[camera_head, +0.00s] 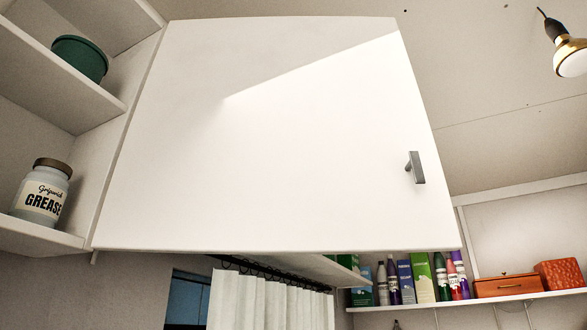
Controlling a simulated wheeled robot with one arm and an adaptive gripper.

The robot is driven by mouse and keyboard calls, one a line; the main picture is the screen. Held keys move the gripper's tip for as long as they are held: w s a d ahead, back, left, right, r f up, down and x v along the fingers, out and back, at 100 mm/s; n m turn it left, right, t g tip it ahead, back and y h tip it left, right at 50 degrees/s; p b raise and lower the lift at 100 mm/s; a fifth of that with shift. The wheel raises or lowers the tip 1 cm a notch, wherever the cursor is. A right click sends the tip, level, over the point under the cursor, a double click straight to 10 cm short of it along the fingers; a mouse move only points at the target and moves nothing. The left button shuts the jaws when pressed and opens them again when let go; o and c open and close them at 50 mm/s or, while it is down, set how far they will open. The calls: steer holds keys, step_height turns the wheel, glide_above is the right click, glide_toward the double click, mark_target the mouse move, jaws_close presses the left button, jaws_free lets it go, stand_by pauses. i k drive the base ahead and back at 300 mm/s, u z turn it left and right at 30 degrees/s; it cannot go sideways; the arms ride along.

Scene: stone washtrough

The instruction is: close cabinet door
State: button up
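The white cabinet door (270,170) fills the middle of the head view, seen from below. Its left edge runs beside the white open shelving. A small grey bar handle (415,168) sits near its right edge. No cabinet body shows past the door's right edge; ceiling and a far wall show there instead. The cabinet's inside is hidden behind the door, so I cannot tell the opening angle. My gripper is not in view.
Open shelves (60,95) at the left hold a green pot (80,58) and a grease jar (42,193). A wall shelf (465,301) at the lower right holds several bottles and boxes. A bulb (570,50) hangs at the upper right. A white curtain (270,300) hangs below the door.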

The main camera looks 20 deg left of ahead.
mark_target(288, 135)
steer(key=i, duration=2.5)
steer(key=u, duration=4.65)
steer(key=i, duration=0.5)
steer(key=u, duration=0.05)
